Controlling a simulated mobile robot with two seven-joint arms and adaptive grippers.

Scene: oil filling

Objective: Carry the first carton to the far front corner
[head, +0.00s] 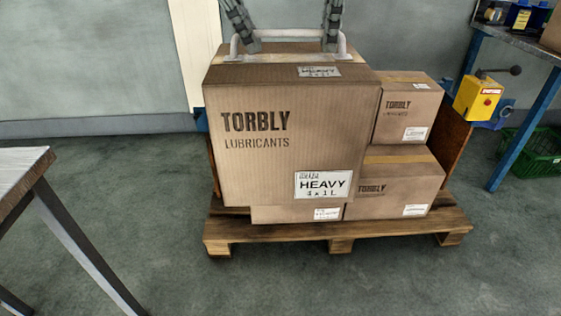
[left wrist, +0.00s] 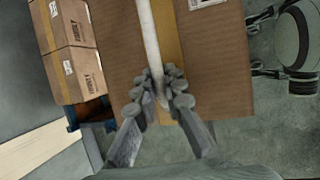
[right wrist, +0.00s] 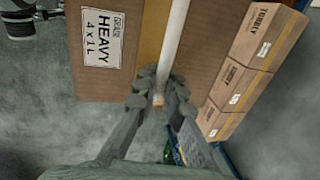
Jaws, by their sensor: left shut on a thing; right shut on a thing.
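A large brown carton (head: 250,170) marked TORBLY LUBRICANTS and HEAVY fills the middle of the head view, upright and in front of the stack. It looks raised above the pallet; its underside is hidden. A white bar handle (head: 290,58) runs across its top. My left gripper (head: 250,46) is shut on the handle's left part, and my right gripper (head: 332,46) on its right part. In the left wrist view the fingers (left wrist: 160,95) close around the white bar. In the right wrist view the fingers (right wrist: 158,95) do the same.
Smaller cartons (head: 408,112) stand on a wooden pallet (head: 340,232), partly hidden behind the large one. A table (head: 25,175) stands at the left. A blue-legged bench (head: 520,125), a yellow box (head: 478,98) and a green crate (head: 535,155) are at the right. The floor between table and pallet is clear.

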